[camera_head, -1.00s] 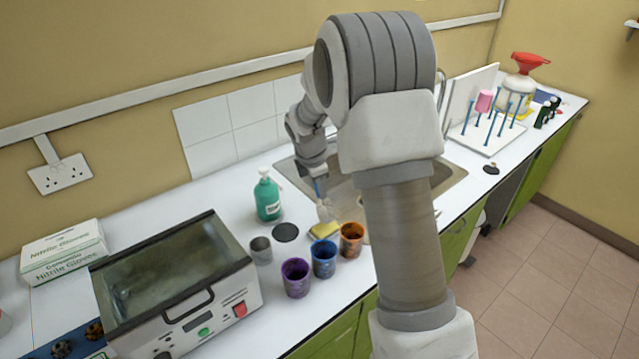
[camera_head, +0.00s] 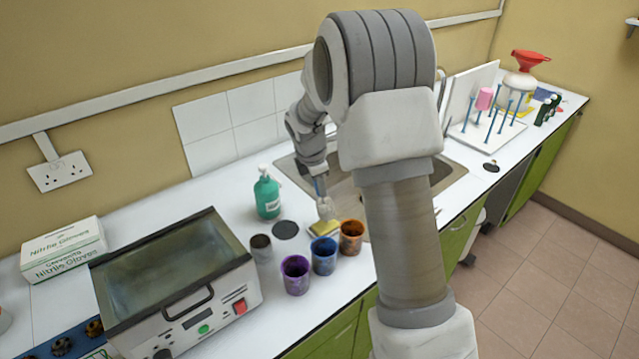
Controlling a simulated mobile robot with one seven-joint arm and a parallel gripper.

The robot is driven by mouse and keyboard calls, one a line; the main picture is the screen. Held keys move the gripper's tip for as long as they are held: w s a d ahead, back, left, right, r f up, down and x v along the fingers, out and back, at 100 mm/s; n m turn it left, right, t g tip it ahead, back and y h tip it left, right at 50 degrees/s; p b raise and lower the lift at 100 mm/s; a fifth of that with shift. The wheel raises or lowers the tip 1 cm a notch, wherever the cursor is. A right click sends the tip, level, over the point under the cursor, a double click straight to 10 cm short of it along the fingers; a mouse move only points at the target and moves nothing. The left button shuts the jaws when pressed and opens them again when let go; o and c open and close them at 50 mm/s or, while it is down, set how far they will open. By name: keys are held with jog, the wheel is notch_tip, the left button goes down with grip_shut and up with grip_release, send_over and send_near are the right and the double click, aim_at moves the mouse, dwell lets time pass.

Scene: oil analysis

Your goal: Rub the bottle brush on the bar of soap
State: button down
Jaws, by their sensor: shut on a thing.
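My gripper (camera_head: 318,172) points down at the near left corner of the sink and is shut on the blue handle of the bottle brush. The brush's pale bristle head (camera_head: 325,208) hangs below the handle. The bar of soap (camera_head: 323,229) is yellow and lies flat on the white counter just behind the blue cup. The bristle head is just above or at the soap's back edge; I cannot tell whether they touch. My arm covers part of the sink to the right.
Purple (camera_head: 295,275), blue (camera_head: 323,256) and orange (camera_head: 351,238) cups stand in front of the soap. A grey cup (camera_head: 261,248), black disc (camera_head: 286,229) and green soap bottle (camera_head: 267,195) are to the left. The sink (camera_head: 447,180) lies behind; a water bath (camera_head: 180,290) stands left.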

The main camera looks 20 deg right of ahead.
jog(key=shift+f+b, duration=0.35)
jog(key=shift+f, duration=0.35)
dwell(1.1)
jog(key=shift+r, duration=0.1)
notch_tip(320, 180, up, 7)
jog(key=p, duration=0.5)
dwell(0.4)
dwell(0.5)
